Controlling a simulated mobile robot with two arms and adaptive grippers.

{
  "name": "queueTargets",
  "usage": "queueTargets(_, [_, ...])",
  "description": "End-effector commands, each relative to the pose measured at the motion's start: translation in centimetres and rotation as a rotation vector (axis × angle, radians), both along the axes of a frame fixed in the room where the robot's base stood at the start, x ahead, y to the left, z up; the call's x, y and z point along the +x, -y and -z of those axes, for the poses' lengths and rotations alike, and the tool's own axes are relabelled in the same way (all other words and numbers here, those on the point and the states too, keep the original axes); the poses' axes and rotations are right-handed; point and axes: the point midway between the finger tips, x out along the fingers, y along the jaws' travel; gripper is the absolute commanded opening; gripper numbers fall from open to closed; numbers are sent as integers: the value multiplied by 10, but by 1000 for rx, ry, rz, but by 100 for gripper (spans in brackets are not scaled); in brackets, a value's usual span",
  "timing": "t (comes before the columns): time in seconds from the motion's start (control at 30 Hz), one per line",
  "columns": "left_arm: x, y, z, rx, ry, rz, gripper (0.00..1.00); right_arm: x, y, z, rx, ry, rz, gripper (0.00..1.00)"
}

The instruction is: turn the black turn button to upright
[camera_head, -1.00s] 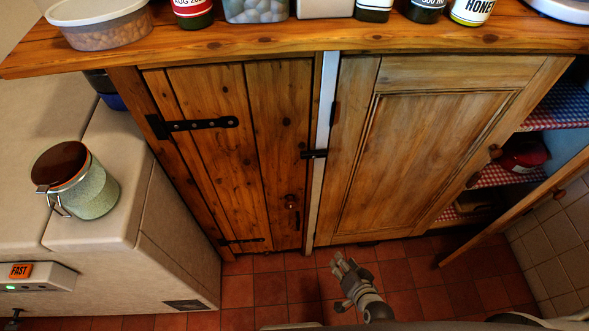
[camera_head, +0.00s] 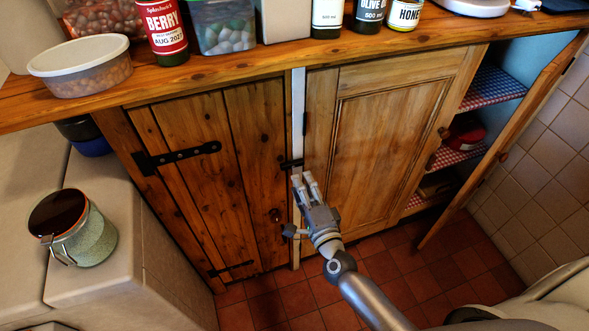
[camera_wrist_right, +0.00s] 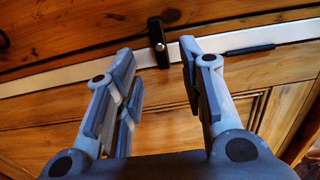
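The black turn button (camera_head: 291,164) lies crosswise over the pale upright strip (camera_head: 298,110) between the two cupboard doors. In the right wrist view the button (camera_wrist_right: 158,42) sits square across that strip. My right gripper (camera_head: 304,178) is open and empty, with its fingertips just below the button in the head view. In the right wrist view the gripper (camera_wrist_right: 155,68) has its fingers spread, and the button appears in the gap at the tips. Whether a finger touches it I cannot tell. My left gripper is out of view.
The plank door (camera_head: 205,175) and the panelled door (camera_head: 385,140) are shut. An open door (camera_head: 505,150) stands out at the right beside shelves. Jars, bottles and tubs line the worktop (camera_head: 215,72). A lidded jar (camera_head: 80,235) stands on the left. The tiled floor (camera_head: 290,300) is clear.

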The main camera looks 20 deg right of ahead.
Motion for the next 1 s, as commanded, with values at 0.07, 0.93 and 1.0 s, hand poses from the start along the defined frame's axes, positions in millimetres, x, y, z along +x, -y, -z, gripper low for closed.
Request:
queueTargets(0.07, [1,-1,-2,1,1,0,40,15,-1,-2,-2,1,-1,37])
queueTargets(0.93, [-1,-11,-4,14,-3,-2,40,61,-3,1,-2,-2,-1,21])
queueTargets(1.0, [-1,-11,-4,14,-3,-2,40,61,-2,1,-2,-2,-1,12])
